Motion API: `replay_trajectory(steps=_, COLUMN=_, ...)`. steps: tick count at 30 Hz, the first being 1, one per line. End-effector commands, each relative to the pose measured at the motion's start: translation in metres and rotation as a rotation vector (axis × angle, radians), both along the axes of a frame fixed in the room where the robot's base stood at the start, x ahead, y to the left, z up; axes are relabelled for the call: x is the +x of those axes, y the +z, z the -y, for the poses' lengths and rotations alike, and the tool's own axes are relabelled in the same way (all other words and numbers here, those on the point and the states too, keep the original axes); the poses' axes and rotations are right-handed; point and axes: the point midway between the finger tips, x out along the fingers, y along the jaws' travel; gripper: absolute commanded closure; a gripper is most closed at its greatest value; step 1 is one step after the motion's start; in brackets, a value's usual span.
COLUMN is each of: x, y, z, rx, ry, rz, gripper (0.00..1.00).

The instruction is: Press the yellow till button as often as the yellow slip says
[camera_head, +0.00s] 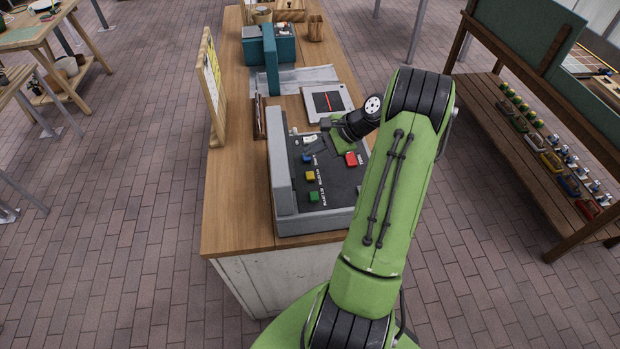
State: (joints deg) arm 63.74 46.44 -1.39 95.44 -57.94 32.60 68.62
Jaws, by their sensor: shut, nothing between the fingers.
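The till (312,222) is a grey unit with a dark key panel at the near end of the wooden counter. Its yellow button (310,176) sits between a blue button (307,158) above and a green button (314,196) below. A red button (351,159) is to the right. My gripper (325,124) is shut and empty over the far part of the till, beyond the yellow button and apart from it. A wooden-framed board (213,88) at the counter's left edge holds pale and yellow paper, seen edge-on. I cannot read any writing or single out the yellow slip.
A flat grey device with a dark plate and red line (328,102) lies beyond the till. A teal machine (283,50) stands further back on the counter. A shelf rack with goods (540,140) is at the right. The brick floor left of the counter is clear.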

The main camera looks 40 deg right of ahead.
Motion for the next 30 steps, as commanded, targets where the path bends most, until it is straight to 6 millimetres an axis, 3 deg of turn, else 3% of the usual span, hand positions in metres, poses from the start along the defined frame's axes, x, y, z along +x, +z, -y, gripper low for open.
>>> replay_trajectory(steps=1, x=0.000, y=-0.018, z=0.000, rx=0.000, ry=0.000, rz=0.000, gripper=1.00)
replay_trajectory(steps=12, x=0.000, y=-0.064, z=0.000, rx=0.001, ry=0.000, rz=0.000, gripper=1.00)
replay_trajectory(steps=30, x=0.000, y=-0.067, z=0.000, rx=-0.001, ry=0.001, rz=0.000, gripper=1.00)
